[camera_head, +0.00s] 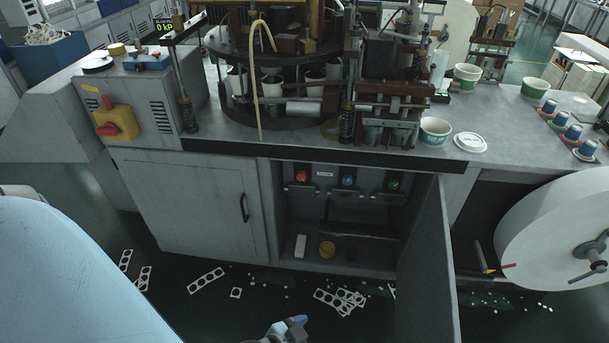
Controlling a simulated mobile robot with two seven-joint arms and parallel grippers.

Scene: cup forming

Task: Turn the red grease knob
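The red grease knob (301,176) is at the left of a row on the upper back panel inside the open cabinet. A blue knob (347,181) and a green knob (393,184) are to its right. A gripper (294,327), seemingly my left, shows at the bottom edge, partly cut off. It is well below the red knob and apart from it. I cannot see whether its fingers are open, but nothing shows in them. My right gripper is not in view.
The open right cabinet door (427,265) juts forward; the left door (195,207) is shut. A white block (300,246) and a yellow round item (327,249) are low inside. Punched paper scraps (206,280) litter the floor. A large white roll (550,240) stands right.

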